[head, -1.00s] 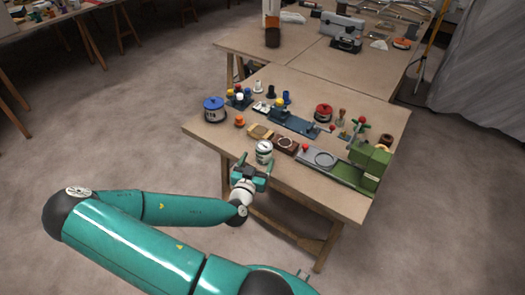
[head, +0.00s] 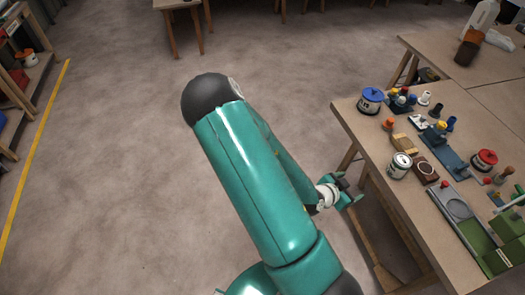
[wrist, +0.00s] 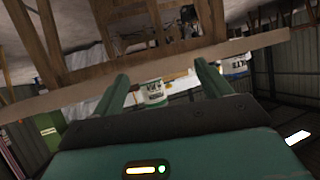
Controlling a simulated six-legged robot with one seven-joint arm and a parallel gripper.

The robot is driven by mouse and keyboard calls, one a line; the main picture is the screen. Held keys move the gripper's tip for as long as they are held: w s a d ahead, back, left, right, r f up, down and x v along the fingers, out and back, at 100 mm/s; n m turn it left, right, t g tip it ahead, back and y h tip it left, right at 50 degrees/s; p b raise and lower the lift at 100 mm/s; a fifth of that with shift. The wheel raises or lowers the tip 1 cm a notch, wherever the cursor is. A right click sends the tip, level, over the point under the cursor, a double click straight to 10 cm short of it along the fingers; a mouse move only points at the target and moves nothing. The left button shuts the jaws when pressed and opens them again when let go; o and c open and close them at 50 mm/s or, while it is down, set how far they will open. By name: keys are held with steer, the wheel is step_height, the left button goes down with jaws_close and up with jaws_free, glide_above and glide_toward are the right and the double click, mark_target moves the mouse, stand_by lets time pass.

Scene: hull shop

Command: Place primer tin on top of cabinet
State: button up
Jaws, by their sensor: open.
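A small white tin (head: 399,165) with a dark label, likely the primer tin, stands upright near the front edge of the workbench (head: 437,245). Its label is too small to read. My gripper (head: 352,192) is off the bench's edge, left of and below the tin in the head view, apart from it. In the wrist view the jaws (wrist: 163,88) are spread and empty, with the tin (wrist: 153,93) seen beyond and between them. I cannot pick out a cabinet for certain; shelving (head: 28,85) shows at the far left.
A blue-lidded tin (head: 371,100), a brown block (head: 426,171), a red-lidded tin (head: 484,160) and a green machine (head: 508,225) crowd the bench. An orange-topped pot (head: 26,57) sits on the shelving. A yellow floor line (head: 38,150) runs before it. The floor between is clear.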

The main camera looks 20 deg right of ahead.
steer(key=w+a+r+n+t+y, duration=0.1)
steer(key=w+a+r+n+y, duration=0.1)
steer(key=w+a+y, duration=0.55)
steer(key=w+a+r+n+t+y, duration=0.25)
steer(key=w+a, duration=0.25)
steer(key=a, duration=0.5)
steer(key=a+r+n+y, duration=0.35)
steer(key=a+r, duration=0.55)
steer(key=r, duration=0.3)
steer(key=s+a+r+n, duration=0.2)
steer(key=r+n, duration=0.1)
steer(key=r, duration=0.2)
steer(key=s+a+r+n, duration=0.2)
steer(key=s+r+n, duration=0.1)
steer(key=r, duration=0.3)
steer(key=shift+a, duration=0.2)
steer(key=shift+o, duration=0.3)
steer(key=s+r+n, duration=0.3)
steer(key=s+r, duration=0.2)
steer(key=s, duration=0.1)
steer(key=shift+s+a+r+h, duration=0.25)
steer(key=shift+s+r+h, duration=0.1)
steer(key=shift+r+h, duration=0.1)
steer(key=shift+f, duration=0.1)
